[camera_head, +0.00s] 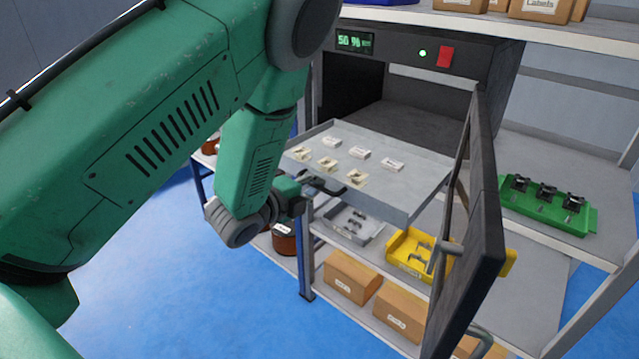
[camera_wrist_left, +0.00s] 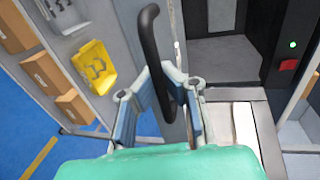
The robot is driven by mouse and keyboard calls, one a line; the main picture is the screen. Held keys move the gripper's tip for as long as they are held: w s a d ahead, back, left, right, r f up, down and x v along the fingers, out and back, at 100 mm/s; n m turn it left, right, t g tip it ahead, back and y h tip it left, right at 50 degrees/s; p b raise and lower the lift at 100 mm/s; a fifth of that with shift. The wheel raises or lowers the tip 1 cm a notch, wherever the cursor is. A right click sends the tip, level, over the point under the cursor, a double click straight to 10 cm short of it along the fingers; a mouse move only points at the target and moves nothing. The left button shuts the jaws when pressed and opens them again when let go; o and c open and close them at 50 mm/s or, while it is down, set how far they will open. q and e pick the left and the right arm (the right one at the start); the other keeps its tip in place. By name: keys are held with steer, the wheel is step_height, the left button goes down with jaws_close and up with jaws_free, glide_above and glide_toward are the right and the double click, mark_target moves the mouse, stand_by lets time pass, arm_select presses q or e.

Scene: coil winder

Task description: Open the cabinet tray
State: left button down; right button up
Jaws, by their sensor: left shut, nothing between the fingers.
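The grey cabinet tray (camera_head: 405,190) sticks far out of the open front of the dark cabinet (camera_head: 415,60). Several small cream and white pieces (camera_head: 327,163) lie on it. My left gripper (camera_head: 306,184) is at the tray's near left edge, by a dark handle (camera_head: 328,187). In the left wrist view, a black curved handle (camera_wrist_left: 148,40) shows between and beyond the fingers of the left gripper (camera_wrist_left: 165,85). The gripper is shut and holds nothing; whether it touches the handle is unclear. My right gripper is not in view.
The dark cabinet door (camera_head: 476,225) is swung open along the tray's right side. Below are a grey bin (camera_head: 350,226), a yellow bin (camera_head: 408,250) and cardboard boxes (camera_head: 350,276). A green tray (camera_head: 545,205) sits on the right shelf. Blue floor is clear in front.

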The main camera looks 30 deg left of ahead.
arm_select(q)
steer(key=shift+s+f, duration=0.15)
steer(key=shift+s, duration=0.2)
steer(key=c, duration=1.6)
jaws_free()
steer(key=shift+w, duration=0.15)
steer(key=v, duration=0.7)
steer(key=shift+s, duration=0.2)
